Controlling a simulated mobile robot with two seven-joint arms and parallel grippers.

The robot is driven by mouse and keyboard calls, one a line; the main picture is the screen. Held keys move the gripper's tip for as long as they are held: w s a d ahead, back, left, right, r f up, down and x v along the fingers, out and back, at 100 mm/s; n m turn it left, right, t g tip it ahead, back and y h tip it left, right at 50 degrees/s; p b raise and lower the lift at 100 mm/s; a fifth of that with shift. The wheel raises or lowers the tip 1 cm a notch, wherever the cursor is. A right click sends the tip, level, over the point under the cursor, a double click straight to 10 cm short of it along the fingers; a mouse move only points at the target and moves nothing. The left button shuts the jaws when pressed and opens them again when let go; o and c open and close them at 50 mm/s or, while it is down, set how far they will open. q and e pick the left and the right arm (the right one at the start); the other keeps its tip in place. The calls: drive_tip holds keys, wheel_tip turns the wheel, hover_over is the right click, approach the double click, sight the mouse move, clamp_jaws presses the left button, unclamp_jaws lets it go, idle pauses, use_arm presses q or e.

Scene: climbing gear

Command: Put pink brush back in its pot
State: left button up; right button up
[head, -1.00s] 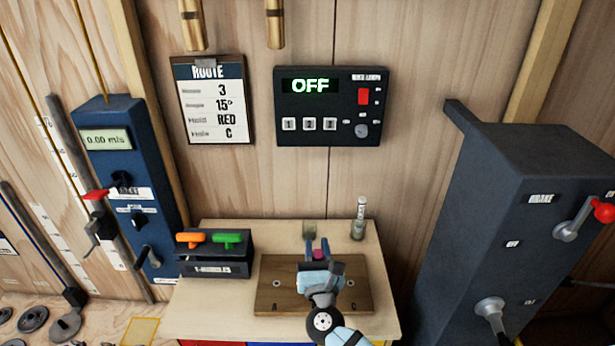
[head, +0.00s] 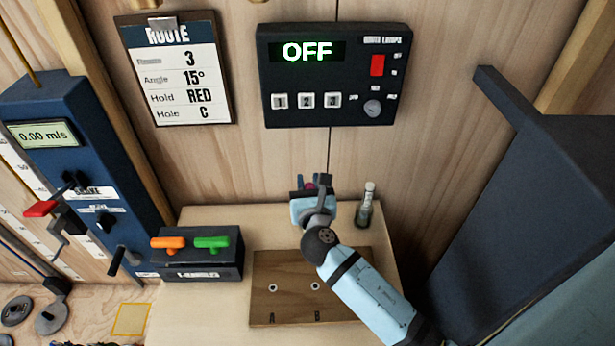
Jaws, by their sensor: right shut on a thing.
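My right gripper (head: 312,190) is at the back of the wooden table, its arm reaching in from the lower right. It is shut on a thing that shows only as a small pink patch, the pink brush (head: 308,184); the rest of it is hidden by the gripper. My left gripper is not in view.
A brown board (head: 282,300) with holes lies at the table's front. A dark box (head: 202,262) with an orange and a green T-handle stands at left. A dark column (head: 530,190) rises at right. A control panel (head: 335,75) reading OFF is on the wall.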

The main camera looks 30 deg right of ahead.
drive_tip(key=shift+w+d, duration=0.3)
drive_tip(key=shift+w, duration=0.25)
drive_tip(key=d+f+x, duration=0.1)
drive_tip(key=f+x, duration=0.1)
drive_tip(key=x, duration=0.6)
use_arm(q)
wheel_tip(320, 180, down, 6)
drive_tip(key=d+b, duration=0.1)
drive_tip(key=b, duration=0.6)
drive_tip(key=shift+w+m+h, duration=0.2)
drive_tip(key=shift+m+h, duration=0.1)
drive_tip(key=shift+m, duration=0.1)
use_arm(e)
wheel_tip(320, 180, down, 9)
drive_tip(key=shift+r, duration=0.15)
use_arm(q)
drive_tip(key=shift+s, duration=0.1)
use_arm(e)
drive_tip(key=shift+a, duration=0.15)
drive_tip(key=o, duration=1)
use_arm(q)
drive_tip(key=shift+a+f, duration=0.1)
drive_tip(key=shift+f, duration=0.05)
